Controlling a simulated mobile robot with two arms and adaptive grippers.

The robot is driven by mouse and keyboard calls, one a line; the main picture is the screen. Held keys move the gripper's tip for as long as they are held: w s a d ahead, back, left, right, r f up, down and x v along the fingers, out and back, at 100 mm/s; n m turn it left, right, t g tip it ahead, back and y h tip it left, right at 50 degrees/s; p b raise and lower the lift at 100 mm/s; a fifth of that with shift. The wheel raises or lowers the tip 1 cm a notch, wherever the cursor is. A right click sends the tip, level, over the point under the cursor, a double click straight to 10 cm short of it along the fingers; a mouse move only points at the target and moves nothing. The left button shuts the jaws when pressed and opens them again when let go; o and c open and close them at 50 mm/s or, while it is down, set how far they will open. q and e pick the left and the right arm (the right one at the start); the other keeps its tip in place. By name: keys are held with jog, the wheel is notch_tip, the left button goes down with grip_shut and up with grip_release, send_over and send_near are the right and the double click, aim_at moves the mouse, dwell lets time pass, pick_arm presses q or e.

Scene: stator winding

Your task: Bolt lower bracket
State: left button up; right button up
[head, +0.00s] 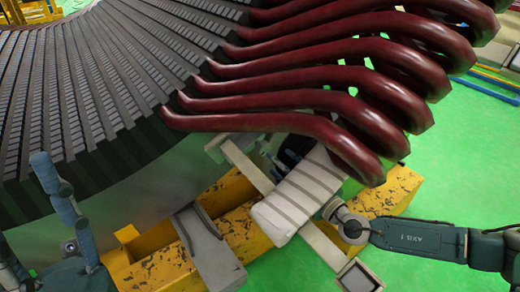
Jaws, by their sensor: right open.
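The stator (100,90) fills the left and top, with dark slotted teeth and dark red coil ends (300,95) bending to the right. Below the coil ends, a pale block with grey stripes (290,200) lies above a yellow, chipped support beam (160,262). Which pale piece is the lower bracket I cannot tell, and no bolt can be made out. My right arm enters from the right. Dark parts that look like my right gripper (290,152) show behind the block, partly hidden by it and a coil end; it is open. My left gripper is not visible.
A long pale bar (325,245) with a square end runs beneath the striped block. A grey plate (212,250) sticks out over the yellow beam to its left. Blue-grey links of mine stand at lower left.

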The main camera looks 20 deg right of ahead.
jog(key=b+x, duration=0.1)
jog(key=x, duration=0.7)
jog(key=shift+w+a, duration=0.15)
jog(key=shift+w, duration=0.2)
jog(key=c, duration=1.2)
